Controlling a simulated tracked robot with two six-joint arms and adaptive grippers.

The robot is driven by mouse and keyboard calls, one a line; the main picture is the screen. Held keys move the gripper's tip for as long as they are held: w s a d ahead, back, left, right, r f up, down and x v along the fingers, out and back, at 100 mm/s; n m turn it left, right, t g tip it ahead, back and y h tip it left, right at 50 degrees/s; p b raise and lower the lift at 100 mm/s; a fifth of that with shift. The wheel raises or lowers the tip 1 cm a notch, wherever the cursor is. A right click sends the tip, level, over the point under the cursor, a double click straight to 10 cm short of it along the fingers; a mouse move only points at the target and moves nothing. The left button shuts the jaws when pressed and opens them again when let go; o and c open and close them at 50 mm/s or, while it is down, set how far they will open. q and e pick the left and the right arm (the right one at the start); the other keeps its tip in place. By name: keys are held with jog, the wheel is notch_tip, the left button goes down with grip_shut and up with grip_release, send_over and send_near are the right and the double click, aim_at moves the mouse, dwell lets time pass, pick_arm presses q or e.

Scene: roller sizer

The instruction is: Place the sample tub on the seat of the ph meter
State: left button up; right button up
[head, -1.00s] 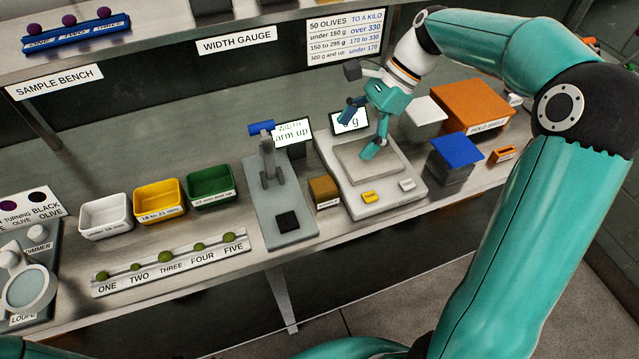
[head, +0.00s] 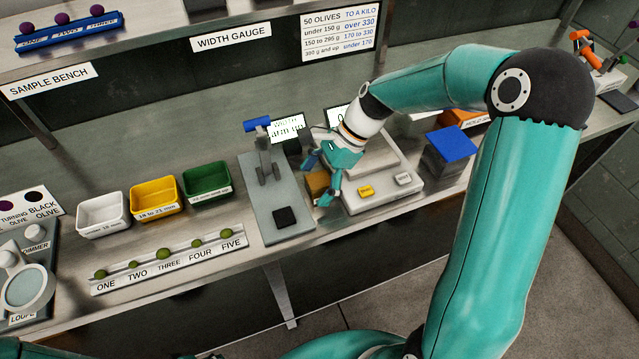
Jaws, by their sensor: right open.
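No label in view reads sample tub or pH meter, and I cannot tell for sure which things these are. A dark grey box with a blue top (head: 449,150) stands on the bench right of the scale. White (head: 103,226), yellow (head: 157,207) and green (head: 207,190) open tubs stand in a row at the left. My right gripper (head: 320,180) is open, pointing down at a small brown block (head: 315,186) between the width gauge and the scale. Its fingers partly hide the block; I cannot tell whether they touch it. My left gripper is not in view.
The scale (head: 395,196) is partly hidden behind my right wrist. The grey width gauge (head: 283,236) stands just left of the gripper. A rack with several olives (head: 170,268) lies at the front left. A device with orange parts (head: 590,60) stands far right.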

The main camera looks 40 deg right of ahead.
jog(key=shift+w+a+f, duration=0.1)
jog(key=shift+a+f, duration=0.2)
jog(key=shift+f, duration=0.25)
jog(key=c, duration=1.3)
jog(key=shift+c, duration=0.7)
jog(key=shift+r, duration=0.15)
